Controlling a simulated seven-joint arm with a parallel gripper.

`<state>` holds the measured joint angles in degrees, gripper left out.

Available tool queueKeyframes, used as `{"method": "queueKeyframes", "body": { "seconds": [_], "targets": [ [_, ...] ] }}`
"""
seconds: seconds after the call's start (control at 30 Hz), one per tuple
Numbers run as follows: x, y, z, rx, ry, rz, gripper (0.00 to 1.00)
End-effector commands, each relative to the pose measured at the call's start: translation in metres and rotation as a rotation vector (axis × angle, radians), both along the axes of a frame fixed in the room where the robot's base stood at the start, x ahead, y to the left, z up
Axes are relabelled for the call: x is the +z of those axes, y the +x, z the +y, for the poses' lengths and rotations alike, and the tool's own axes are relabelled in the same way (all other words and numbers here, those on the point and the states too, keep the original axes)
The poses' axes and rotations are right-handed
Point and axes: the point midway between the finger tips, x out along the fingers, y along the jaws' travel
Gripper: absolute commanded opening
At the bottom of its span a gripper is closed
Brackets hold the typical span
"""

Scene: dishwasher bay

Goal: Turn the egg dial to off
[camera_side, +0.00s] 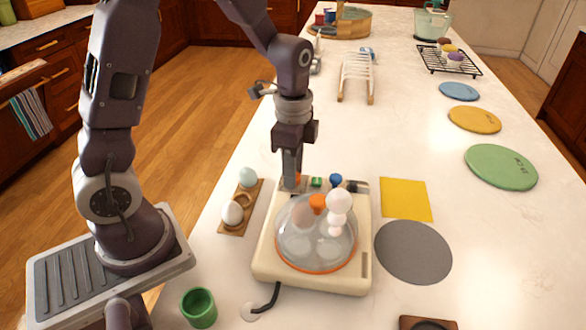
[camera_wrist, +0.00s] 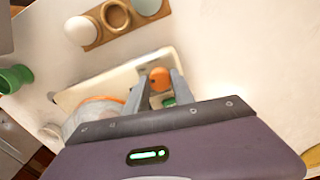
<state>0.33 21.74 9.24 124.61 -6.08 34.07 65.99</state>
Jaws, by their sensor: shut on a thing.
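A cream egg cooker (camera_side: 262,262) stands on the counter, with a clear dome lid (camera_side: 300,240) that has an orange knob (camera_side: 317,201). Along its back edge are an orange dial (camera_wrist: 159,76), a green control (camera_side: 316,182) and a blue control (camera_side: 336,179). My gripper (camera_side: 292,181) points straight down at the back left of the cooker, its fingers on either side of the orange dial and shut on it. It also shows in the wrist view (camera_wrist: 160,88). The dial's marks are too small to read, so I cannot tell its setting.
A wooden egg holder (camera_side: 236,222) with a white egg (camera_side: 232,213) and a pale one (camera_side: 247,177) stands left of the cooker. A green cup (camera_side: 199,308) is front left. A yellow square (camera_side: 405,199) and grey disc (camera_side: 413,252) lie right. A dark cord (camera_side: 268,298) runs in front.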

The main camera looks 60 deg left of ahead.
Motion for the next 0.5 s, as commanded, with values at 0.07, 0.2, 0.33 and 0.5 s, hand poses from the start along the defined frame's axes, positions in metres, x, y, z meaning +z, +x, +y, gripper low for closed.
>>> {"method": "queueKeyframes", "body": {
  "seconds": [0.07,0.2,0.33,0.5],
  "targets": [
    [0.0003,0.0001,0.0001,0.006,0.0,0.0,0.0],
    [0.0004,0.0001,0.0001,0.041,0.0,0.0,0.0],
    [0.0005,0.0002,0.0001,0.11,-0.001,-0.001,0.0],
    [0.0006,0.0002,0.0002,0.247,0.0,-0.001,0.0]
  ]
}}
